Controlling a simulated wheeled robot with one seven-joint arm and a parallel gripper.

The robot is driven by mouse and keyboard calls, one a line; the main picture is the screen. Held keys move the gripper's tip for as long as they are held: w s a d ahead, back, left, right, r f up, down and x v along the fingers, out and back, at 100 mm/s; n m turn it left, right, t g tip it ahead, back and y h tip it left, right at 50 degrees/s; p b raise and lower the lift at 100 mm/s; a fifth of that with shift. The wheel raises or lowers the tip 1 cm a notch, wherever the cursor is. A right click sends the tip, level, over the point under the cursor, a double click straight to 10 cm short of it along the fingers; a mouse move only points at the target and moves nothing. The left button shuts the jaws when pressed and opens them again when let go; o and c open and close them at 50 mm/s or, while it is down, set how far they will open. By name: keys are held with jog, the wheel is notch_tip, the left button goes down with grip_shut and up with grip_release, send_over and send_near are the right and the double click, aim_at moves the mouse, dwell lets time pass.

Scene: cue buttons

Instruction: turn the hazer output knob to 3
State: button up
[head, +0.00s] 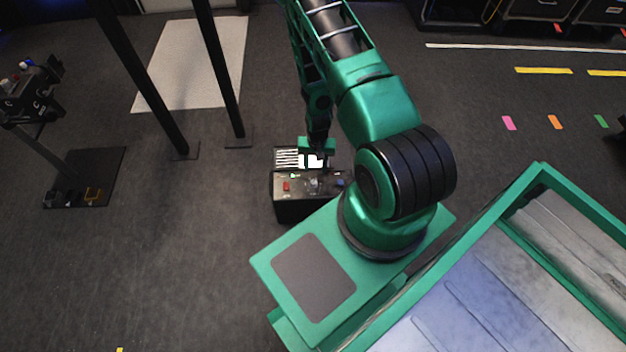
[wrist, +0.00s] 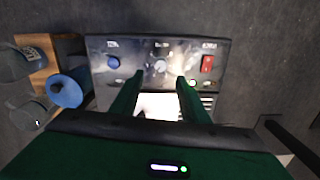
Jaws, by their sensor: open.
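The hazer (head: 298,207) is a black box on the floor beside my base, with a worn control panel on top. In the wrist view its panel (wrist: 135,48) carries a round knob (wrist: 160,66) with scale marks in the middle, a blue knob or button (wrist: 113,62) at left and a red rocker switch (wrist: 207,64) at right. The labels are too blurred to read, and so is the knob's setting. My gripper (wrist: 158,80) is open, its two green fingers on either side below the middle knob, with nothing between them. In the head view my gripper (head: 317,150) is above the hazer.
Blue and grey round containers (wrist: 66,90) with a wooden piece stand close to the panel's left in the wrist view. Two black posts (head: 225,80) stand on the floor behind the hazer. A stand with a box (head: 30,90) is at far left.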

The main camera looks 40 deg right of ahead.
aim_at(313, 182)
jog(key=shift+n, duration=0.7)
jog(key=f, duration=1)
jog(key=shift+w+a+f, duration=0.15)
jog(key=shift+w+a, duration=0.05)
jog(key=shift+w, duration=0.1)
grip_shut()
